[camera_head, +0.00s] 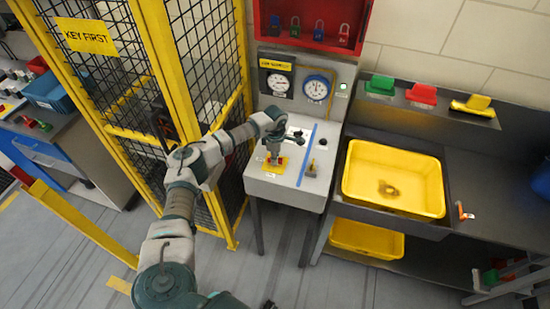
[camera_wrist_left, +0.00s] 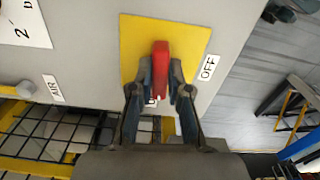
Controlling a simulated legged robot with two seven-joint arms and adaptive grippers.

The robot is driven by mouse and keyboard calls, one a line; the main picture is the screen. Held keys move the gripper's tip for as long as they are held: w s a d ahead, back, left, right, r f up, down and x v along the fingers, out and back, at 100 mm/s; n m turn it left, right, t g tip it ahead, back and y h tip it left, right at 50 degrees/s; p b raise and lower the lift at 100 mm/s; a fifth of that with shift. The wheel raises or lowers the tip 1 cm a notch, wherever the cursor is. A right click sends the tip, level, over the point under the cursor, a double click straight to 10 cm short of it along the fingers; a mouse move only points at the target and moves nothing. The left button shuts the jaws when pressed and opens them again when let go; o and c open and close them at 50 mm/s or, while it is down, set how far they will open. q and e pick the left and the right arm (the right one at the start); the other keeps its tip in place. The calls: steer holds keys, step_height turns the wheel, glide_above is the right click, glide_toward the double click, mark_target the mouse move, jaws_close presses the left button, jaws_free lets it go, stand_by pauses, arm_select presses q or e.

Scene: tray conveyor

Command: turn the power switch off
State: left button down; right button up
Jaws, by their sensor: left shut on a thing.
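The power switch has a red handle (camera_wrist_left: 160,65) on a yellow plate (camera_wrist_left: 195,42) with an OFF label (camera_wrist_left: 208,67) on the plate's right side in the left wrist view. My left gripper (camera_wrist_left: 160,88) is shut on the red handle, one finger on each side. In the head view the yellow plate (camera_head: 272,168) lies on the sloped top of the grey control console (camera_head: 290,187). My left gripper (camera_head: 273,158) reaches down onto it there and hides most of the handle.
A yellow cage (camera_head: 240,150) stands close to the left of the console. Two gauges (camera_head: 316,88) and a green light (camera_head: 343,87) are on the panel behind. Another lever (camera_head: 311,169) sits to the right, past a blue stripe. A yellow tray (camera_head: 410,165) stands farther right.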

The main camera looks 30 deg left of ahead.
arm_select(q)
steer(key=n, duration=0.4)
steer(key=shift+f, duration=0.1)
steer(key=n+p, duration=0.1)
steer(key=n, duration=0.3)
steer(key=shift+n, duration=0.4)
steer(key=n+p, duration=0.1)
steer(key=n, duration=0.3)
steer(key=shift+n+p, duration=0.45)
steer(key=shift+n, duration=1.35)
steer(key=c, duration=1.1)
jaws_free()
steer(key=shift+f, duration=0.1)
steer(key=shift+w, duration=0.15)
